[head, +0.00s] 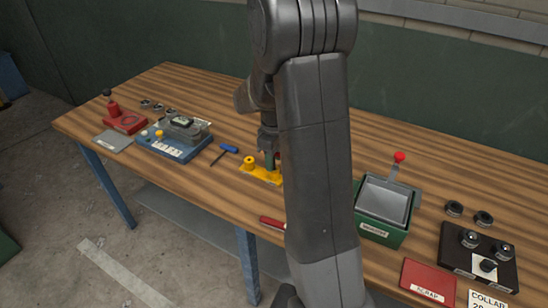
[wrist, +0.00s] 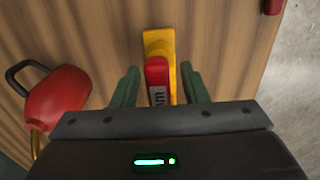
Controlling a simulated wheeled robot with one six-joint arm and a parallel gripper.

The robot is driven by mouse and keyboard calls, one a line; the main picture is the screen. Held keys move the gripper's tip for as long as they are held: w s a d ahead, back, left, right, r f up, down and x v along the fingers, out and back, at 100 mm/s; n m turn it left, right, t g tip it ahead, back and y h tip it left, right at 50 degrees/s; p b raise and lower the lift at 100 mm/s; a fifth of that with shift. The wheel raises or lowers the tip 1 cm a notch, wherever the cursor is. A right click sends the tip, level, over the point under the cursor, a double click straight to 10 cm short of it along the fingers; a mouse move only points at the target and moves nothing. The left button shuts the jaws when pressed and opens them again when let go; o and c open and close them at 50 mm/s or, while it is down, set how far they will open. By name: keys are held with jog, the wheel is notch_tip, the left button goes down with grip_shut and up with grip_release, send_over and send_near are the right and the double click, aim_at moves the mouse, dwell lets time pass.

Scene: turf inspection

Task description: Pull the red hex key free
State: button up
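A yellow holder (head: 252,172) lies on the wooden bench, and it also shows in the wrist view (wrist: 158,42). The red hex key (wrist: 157,73), a red block-like handle with a pale label, stands over the holder in the wrist view. The holder hides its lower part, and in the head view my arm and gripper hide it. My gripper (head: 270,160) is down at the holder. In the wrist view its green fingers (wrist: 160,88) are apart, one on each side of the red handle, with a gap on both sides.
A red can-like thing with a black handle (wrist: 55,98) is close to the left finger. A blue-handled tool (head: 229,149) lies left of the holder. A red item (head: 271,222) lies at the front edge. A green bin (head: 382,234) stands at right, a blue fixture (head: 165,147) at left.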

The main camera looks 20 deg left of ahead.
grip_shut()
jog(key=shift+r, duration=0.25)
jog(key=shift+r+p, duration=1.75)
jog(key=shift+r, duration=0.4)
jog(key=shift+r+p, duration=1.8)
jog(key=shift+r, duration=0.65)
